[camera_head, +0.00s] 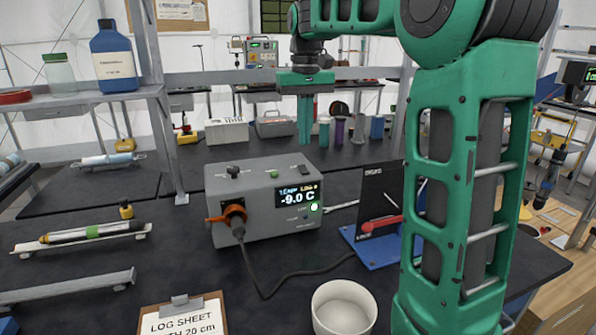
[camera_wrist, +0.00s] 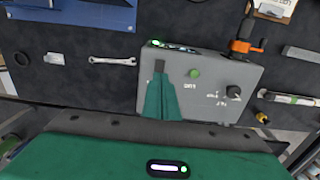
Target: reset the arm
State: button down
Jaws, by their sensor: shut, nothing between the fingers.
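My gripper (camera_head: 305,118) hangs pointing down above and behind the grey temperature box, at the top middle of the head view. Its green fingers are together and hold nothing. In the wrist view my gripper (camera_wrist: 160,70) also shows shut, with the grey box (camera_wrist: 205,85) beyond the fingertips. My green arm takes up the right side of the head view and hides part of the bench there.
The grey box (camera_head: 262,202) reads -9.0 C and has a cable with an orange connector (camera_head: 228,218). A white cup (camera_head: 343,308), a clipboard (camera_head: 183,315) and a blue stand (camera_head: 375,246) are on the dark bench. A blue bottle (camera_head: 114,55) stands on the left shelf.

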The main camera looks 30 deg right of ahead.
jog(key=shift+s, duration=0.1)
jog(key=s+f+m, duration=0.1)
jog(key=s+f, duration=0.5)
jog(key=s, duration=0.4)
jog(key=s+d+f+m, duration=0.1)
jog(key=s+f, duration=0.6)
jog(key=s, duration=0.4)
jog(key=s+f+m, duration=0.2)
jog(key=s+f, duration=0.4)
jog(key=s, duration=0.5)
jog(key=shift+d+f, duration=0.35)
jog(key=shift+f, duration=0.05)
